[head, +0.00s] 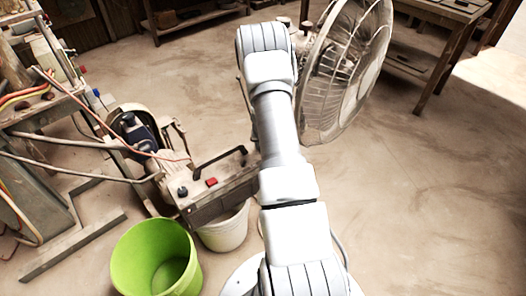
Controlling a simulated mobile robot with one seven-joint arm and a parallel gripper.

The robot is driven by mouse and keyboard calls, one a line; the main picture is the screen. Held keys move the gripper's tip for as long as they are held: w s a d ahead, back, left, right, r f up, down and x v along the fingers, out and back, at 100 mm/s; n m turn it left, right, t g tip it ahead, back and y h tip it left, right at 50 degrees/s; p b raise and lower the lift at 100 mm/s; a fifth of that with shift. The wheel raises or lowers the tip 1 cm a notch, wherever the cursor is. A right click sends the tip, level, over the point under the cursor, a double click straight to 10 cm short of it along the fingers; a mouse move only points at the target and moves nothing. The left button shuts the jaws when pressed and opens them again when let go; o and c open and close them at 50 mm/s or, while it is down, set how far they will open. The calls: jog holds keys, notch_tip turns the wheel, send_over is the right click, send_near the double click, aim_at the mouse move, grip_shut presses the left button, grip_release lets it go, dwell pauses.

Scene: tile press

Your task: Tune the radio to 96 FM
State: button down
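The radio (222,189) appears to be the grey-brown box with a dark carry handle, left of my arm. Its top shows a red button (211,182) and a small dark knob (183,191). The box is above a white bucket (226,232), which it partly hides; I cannot tell what supports it. No frequency reading is legible. My arm reaches forward past the box's right side, and its far end bends down beyond it. My gripper is hidden behind the arm links.
A green bucket (157,262) stands front left of the radio. A machine with hoses and metal bars (45,110) fills the left. A large fan (345,70) stands right of my arm. A wooden table (440,40) is at the back right. The floor at right is clear.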

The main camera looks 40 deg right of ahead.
jog(key=shift+n+y+b, duration=0.4)
jog(key=shift+n+b, duration=0.6)
jog(key=shift+b, duration=0.05)
jog(key=shift+c, duration=2.2)
grip_release()
jog(key=shift+r, duration=0.1)
jog(key=p+v, duration=0.6)
jog(key=v, duration=1.1)
jog(key=shift+s, duration=0.3)
